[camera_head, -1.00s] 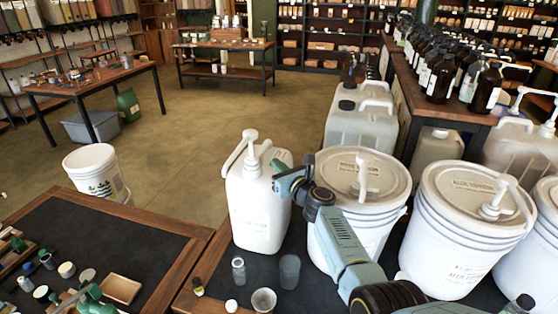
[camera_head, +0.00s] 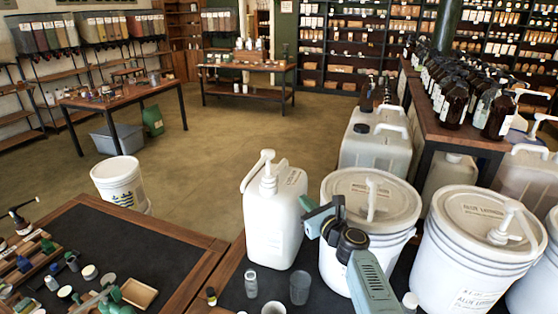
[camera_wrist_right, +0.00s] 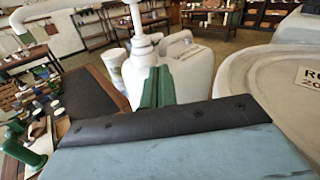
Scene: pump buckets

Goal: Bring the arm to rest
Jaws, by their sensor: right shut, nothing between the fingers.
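My right gripper (camera_head: 312,218) shows in the head view between the white pump jug and the nearer-left white bucket. It points left and its jaws are shut with nothing between them. The white jug (camera_head: 275,220) with a pump stands upright at the table's left side, partly behind the gripper. The lidded bucket (camera_head: 345,187) with a pump is partly hidden by my right arm. In the right wrist view the green fingers (camera_wrist_right: 157,88) lie together in front of the jug (camera_wrist_right: 185,68).
A second lidded pump bucket (camera_head: 470,255) stands to the right. A small glass jar (camera_head: 251,284) and a grey cup (camera_head: 299,288) stand before the jug. An open white bucket (camera_head: 118,180) stands behind the left table (camera_head: 150,240). The floor (camera_head: 230,150) beyond is clear.

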